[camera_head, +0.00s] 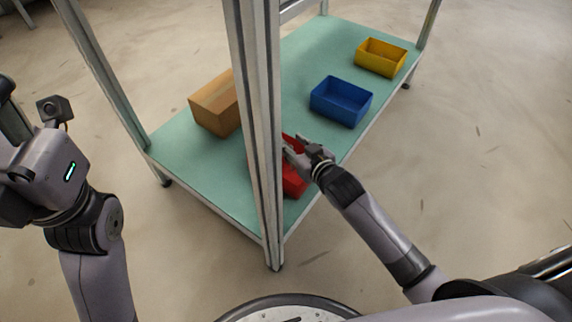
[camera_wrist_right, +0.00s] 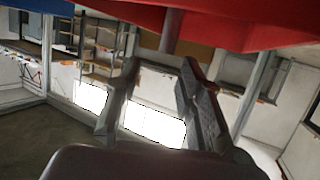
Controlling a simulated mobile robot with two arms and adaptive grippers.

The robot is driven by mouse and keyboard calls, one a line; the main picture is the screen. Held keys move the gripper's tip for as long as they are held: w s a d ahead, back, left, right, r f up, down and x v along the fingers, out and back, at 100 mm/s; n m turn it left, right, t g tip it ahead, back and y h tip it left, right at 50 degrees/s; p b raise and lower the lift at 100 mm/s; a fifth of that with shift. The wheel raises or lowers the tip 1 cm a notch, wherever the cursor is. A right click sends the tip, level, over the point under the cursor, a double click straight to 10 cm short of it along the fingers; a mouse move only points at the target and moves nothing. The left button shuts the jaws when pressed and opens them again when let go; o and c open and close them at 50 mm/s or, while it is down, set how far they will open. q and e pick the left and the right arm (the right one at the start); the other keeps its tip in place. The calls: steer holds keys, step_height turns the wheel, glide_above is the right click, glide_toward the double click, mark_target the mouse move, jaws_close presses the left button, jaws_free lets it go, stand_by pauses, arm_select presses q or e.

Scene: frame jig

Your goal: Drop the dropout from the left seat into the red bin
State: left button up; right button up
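The red bin (camera_head: 293,183) stands on the green shelf, partly hidden by an upright post and my right arm. My right gripper (camera_head: 296,150) is over it, beside the post. In the right wrist view the two fingers (camera_wrist_right: 160,70) stand apart with a clear gap. A small grey-brown piece (camera_wrist_right: 173,32), possibly the dropout, shows just past the fingertips against the red bin (camera_wrist_right: 235,25). It does not look clamped; whether it touches the bin cannot be told. My left gripper is at the left edge, its fingers not clear. The left seat is not identifiable.
A blue bin (camera_head: 341,101) and a yellow bin (camera_head: 381,57) stand further along the green shelf (camera_head: 205,178). A cardboard box (camera_head: 216,106) sits left of the post (camera_head: 258,110). The post is close to my right gripper.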

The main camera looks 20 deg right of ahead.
steer(key=v, duration=1)
steer(key=shift+s, duration=0.35)
steer(key=shift+d, duration=0.1)
